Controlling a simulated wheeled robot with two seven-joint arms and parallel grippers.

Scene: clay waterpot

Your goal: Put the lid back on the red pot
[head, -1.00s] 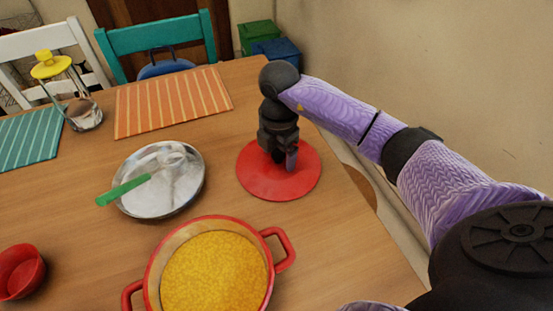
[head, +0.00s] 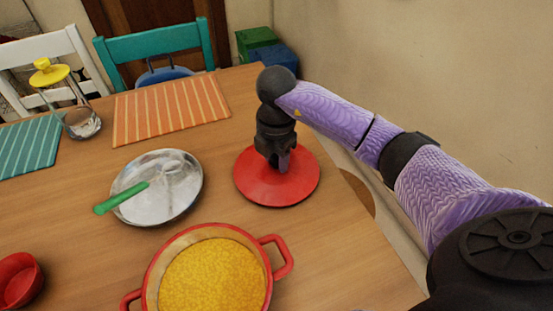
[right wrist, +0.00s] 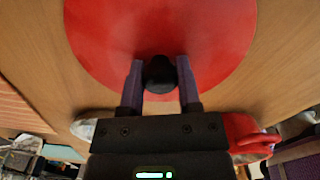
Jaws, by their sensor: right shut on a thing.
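The red lid (head: 303,188) is at the right side of the table in the head view; it also shows in the right wrist view (right wrist: 200,40). My right gripper (head: 281,166) is above its middle, shut on the lid's dark knob (right wrist: 159,74), with one finger on each side. The lid looks level and seems slightly above the table. The red pot (head: 152,284) is at the bottom middle of the head view, uncovered, full of yellow food (head: 213,275). My left gripper is not in view.
A metal plate (head: 150,205) with a green-handled utensil (head: 121,198) lies left of the lid. A red bowl (head: 20,280) is at the lower left. An orange placemat (head: 170,110) and a glass jar with a yellow top (head: 80,122) are farther back. Bare table lies between lid and pot.

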